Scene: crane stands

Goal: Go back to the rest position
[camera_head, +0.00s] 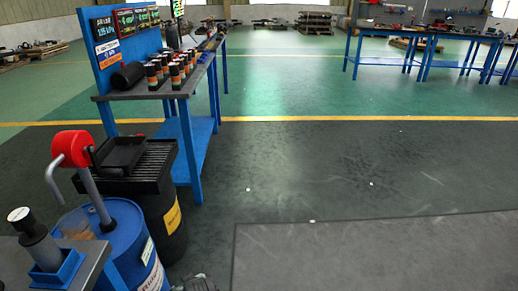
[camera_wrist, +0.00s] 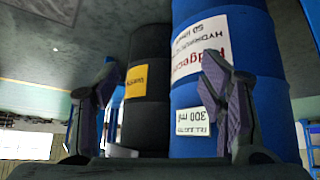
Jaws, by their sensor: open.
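My gripper (camera_wrist: 160,75) shows in the wrist view with its two dark fingers wide apart and nothing between them. Beyond the fingers, in that upside-down view, stand a blue drum (camera_wrist: 188,92) with white labels and a black drum (camera_wrist: 147,48) with a yellow label. The gap from the fingers to the drums is hard to judge. In the head view the blue drum (camera_head: 128,250) is at the lower left, and the black drum (camera_head: 165,215) is just behind it. A small dark part at the bottom edge there may be my gripper; it is mostly cut off.
A red-headed pump (camera_head: 72,148) rises from the blue drum. A black tray (camera_head: 120,155) sits on the black drum. Behind is a blue workbench (camera_head: 150,90) with several dark cans. A grey bench (camera_head: 90,258) corner is at lower left. The floor (camera_head: 330,165) at centre and right is mostly clear.

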